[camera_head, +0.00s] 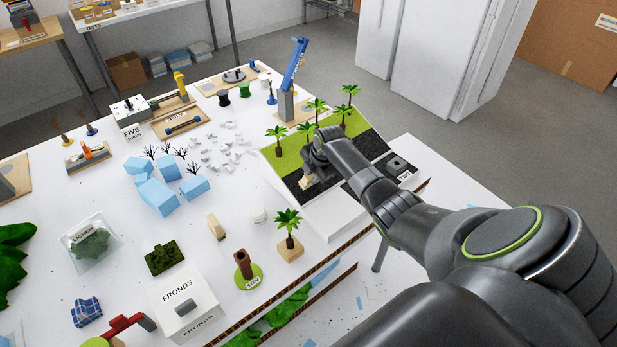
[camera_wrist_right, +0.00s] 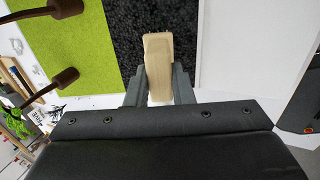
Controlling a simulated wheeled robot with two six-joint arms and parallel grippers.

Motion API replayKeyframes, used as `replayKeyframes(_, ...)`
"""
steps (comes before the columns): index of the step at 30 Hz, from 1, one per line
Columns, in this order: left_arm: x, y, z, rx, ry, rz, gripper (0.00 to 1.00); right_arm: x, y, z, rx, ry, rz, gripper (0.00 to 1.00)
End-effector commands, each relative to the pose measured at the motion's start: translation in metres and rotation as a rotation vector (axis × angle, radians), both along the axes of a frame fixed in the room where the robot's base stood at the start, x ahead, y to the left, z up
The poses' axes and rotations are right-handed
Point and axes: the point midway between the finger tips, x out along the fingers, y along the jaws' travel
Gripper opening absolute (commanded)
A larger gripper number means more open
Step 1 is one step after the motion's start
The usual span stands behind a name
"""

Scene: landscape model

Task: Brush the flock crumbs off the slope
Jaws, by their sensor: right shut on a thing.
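The slope is a landscape model with a bright green strip (camera_head: 292,158), a dark band (camera_head: 366,143) and a white front (camera_head: 325,222), at the right of the table. My right gripper (camera_head: 312,176) reaches over the slope. It is shut on a pale wooden piece, likely the brush (camera_wrist_right: 158,66), which also shows below the jaws in the head view (camera_head: 306,183). The piece is over the dark band; I cannot tell whether it touches. Its bristles are not clear. No separate crumbs can be made out on the dark, speckled band. My left gripper is not in view.
Several palm trees (camera_head: 348,91) stand on the green strip. A palm on a wooden block (camera_head: 289,237) stands in front. Blue blocks (camera_head: 158,196) and white pieces lie to the left.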

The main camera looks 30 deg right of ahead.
Motion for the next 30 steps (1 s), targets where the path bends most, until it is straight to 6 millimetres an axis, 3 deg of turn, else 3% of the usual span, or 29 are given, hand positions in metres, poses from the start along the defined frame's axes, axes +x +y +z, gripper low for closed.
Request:
replayKeyframes(9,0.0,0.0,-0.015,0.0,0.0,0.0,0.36,0.003,-0.026,-0.001,-0.001,-0.002,-0.002,0.0)
replayKeyframes(30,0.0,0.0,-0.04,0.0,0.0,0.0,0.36,0.006,-0.059,-0.002,0.001,-0.002,0.0,0.0)
